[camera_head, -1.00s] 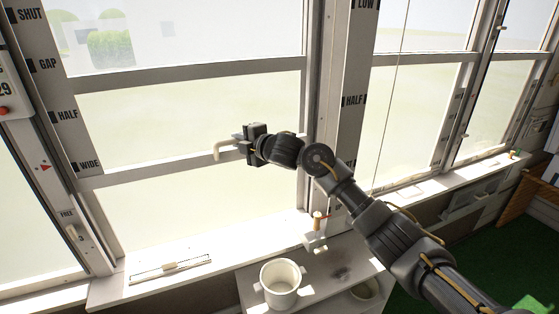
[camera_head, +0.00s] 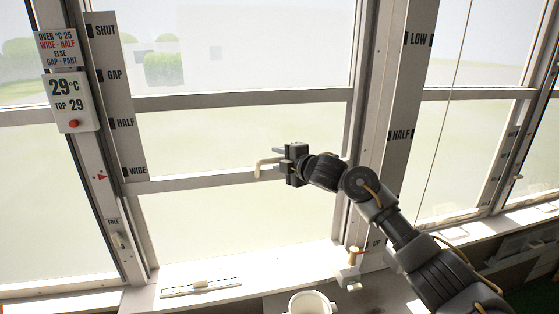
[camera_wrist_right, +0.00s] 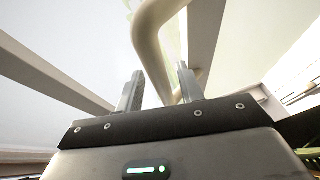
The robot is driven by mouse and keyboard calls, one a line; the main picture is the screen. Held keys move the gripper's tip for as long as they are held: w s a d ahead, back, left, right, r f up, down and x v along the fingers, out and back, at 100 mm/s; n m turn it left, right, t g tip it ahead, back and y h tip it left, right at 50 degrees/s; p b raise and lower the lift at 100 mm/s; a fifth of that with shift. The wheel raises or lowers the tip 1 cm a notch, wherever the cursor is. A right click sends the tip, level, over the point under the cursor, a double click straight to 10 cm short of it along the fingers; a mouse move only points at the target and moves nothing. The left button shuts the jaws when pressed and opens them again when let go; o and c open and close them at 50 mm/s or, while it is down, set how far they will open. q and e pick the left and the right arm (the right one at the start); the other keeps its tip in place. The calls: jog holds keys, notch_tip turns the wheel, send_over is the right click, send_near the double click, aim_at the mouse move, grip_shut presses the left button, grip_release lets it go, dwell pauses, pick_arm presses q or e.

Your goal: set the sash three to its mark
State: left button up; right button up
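The window sash in the middle of the head view has a pale lower rail (camera_head: 215,181), whose left end is close to the WIDE mark on the scale strip (camera_head: 117,95). The strip reads SHUT, GAP, HALF, WIDE downward. I see no number on this sash. A cream bent handle (camera_head: 262,165) sticks out near the rail's right part. My right gripper (camera_head: 277,157) is at the handle. In the right wrist view its fingers (camera_wrist_right: 160,90) stand apart, with the handle (camera_wrist_right: 150,45) passing between them; firm contact is not clear. My left gripper is out of view.
A sign (camera_head: 58,50) reads over 25 °C WIDE - HALF, else GAP - PART. A latch (camera_head: 119,240) sits below a FREE label. A white pot (camera_head: 311,304) and a small tap-like fitting (camera_head: 352,268) stand near the sill.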

jog(key=shift+s+d+f, duration=0.1)
jog(key=shift+d, duration=0.3)
jog(key=b+v, duration=0.3)
jog(key=v, duration=0.7)
jog(key=shift+s+b, duration=0.15)
jog(key=shift+b, duration=0.25)
jog(key=shift+a, duration=0.1)
